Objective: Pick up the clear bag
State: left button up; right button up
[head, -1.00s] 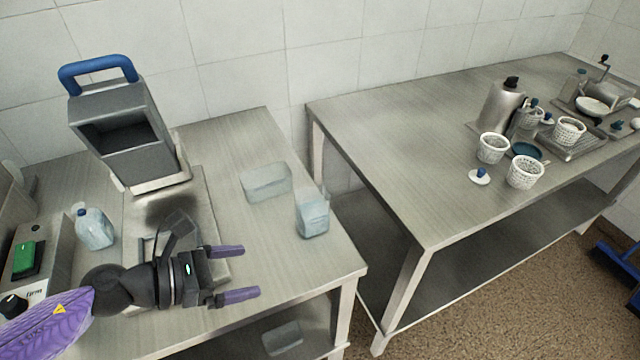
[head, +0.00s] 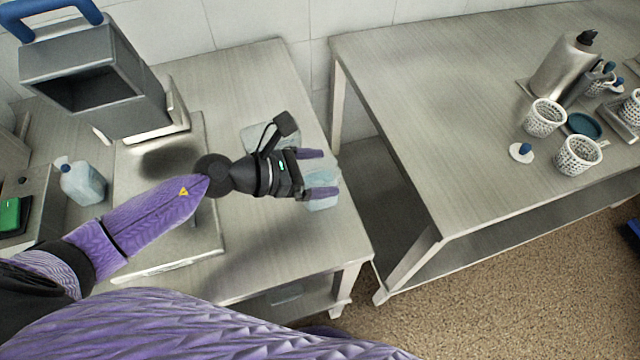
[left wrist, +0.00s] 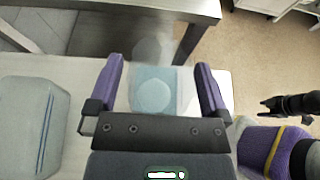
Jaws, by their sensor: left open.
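The clear bag (head: 323,199) is a pale bluish, see-through pouch standing near the right edge of the left table. In the head view it is partly hidden by my left gripper (head: 320,173). My left gripper is open, with its purple fingers reaching over the bag. In the left wrist view the bag (left wrist: 153,90) lies between the two open fingers (left wrist: 158,88), apart from both as far as I can tell. My right gripper is not in the head view; a dark gripper-like part (left wrist: 290,104) shows at the right edge of the left wrist view.
A clear container (head: 262,137) lies behind my gripper; it is large at left in the wrist view. A grey machine with blue handle (head: 95,80) and a blue-capped bottle (head: 82,183) stand left. The right table (head: 430,110) holds white perforated baskets (head: 578,155). A gap separates the tables.

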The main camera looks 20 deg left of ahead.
pick_arm(q)
jog(key=shift+w+d+f, duration=0.1)
jog(key=shift+d, duration=0.05)
jog(key=shift+c, duration=0.3)
grip_shut()
